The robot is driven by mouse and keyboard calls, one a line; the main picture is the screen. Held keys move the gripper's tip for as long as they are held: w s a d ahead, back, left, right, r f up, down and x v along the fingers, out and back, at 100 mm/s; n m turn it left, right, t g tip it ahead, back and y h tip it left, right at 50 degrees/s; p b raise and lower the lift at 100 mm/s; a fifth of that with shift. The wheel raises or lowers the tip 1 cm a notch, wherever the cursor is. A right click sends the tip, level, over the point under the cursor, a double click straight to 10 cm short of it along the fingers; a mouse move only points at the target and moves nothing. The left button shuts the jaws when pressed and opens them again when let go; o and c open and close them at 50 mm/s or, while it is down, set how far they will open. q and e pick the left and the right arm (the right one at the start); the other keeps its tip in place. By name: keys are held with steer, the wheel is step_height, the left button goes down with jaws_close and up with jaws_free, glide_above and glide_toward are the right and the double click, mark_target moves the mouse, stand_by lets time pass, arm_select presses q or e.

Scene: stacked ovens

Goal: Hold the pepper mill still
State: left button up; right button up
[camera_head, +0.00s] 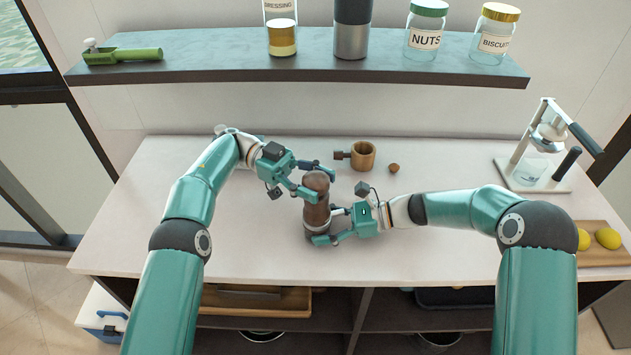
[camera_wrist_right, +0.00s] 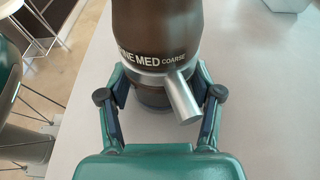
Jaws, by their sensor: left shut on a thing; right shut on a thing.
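The dark brown pepper mill (camera_head: 317,206) stands upright on the white counter (camera_head: 460,248). My left gripper (camera_head: 318,182) is shut on the upper part of the mill. My right gripper (camera_head: 318,226) is shut on its lower part; in the wrist view its fingers (camera_wrist_right: 160,98) sit on both sides of the base below the ring. The exact contact of the left fingers is partly hidden.
A wooden cup with a side handle (camera_head: 363,156) and a small brown ball (camera_head: 394,168) lie just behind. A lever press (camera_head: 540,150) stands at the right, with lemons on a board (camera_head: 607,238) nearby. A shelf (camera_head: 200,62) with jars hangs above. The counter's left side is clear.

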arm_select(q)
steer(key=o, duration=1.2)
steer(key=shift+w+r+n+t+h, duration=0.1)
steer(key=shift+n+t+h, duration=0.2)
steer(key=shift+n+t, duration=0.2)
steer(key=shift+t, duration=0.3)
